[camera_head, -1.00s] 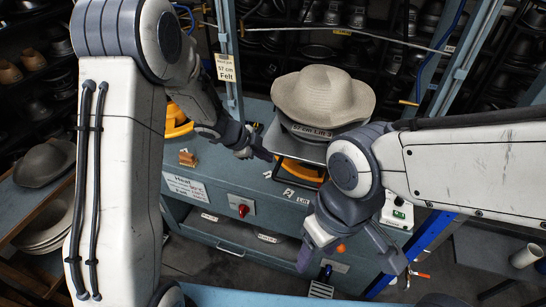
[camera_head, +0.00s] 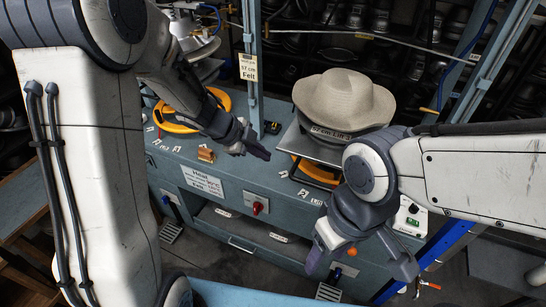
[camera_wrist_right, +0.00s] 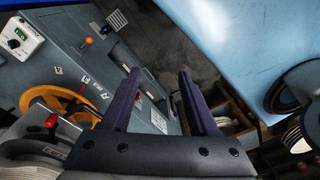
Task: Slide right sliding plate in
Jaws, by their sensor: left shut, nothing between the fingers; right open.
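My left gripper (camera_head: 267,152) is shut and empty, just left of the plate's left edge with a small gap in the picture. My right gripper (camera_head: 360,266) is open and empty, in front of the bench, right of and nearer than the plate. Its two dark fingers also show in the right wrist view (camera_wrist_right: 160,74).
The blue bench (camera_head: 240,176) carries a red knob (camera_head: 258,208) and an orange button (camera_head: 351,251). A second press with an orange ring (camera_head: 185,125) stands left. A blue post (camera_head: 252,60) rises behind my left gripper. Dark shelves (camera_head: 385,20) fill the back.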

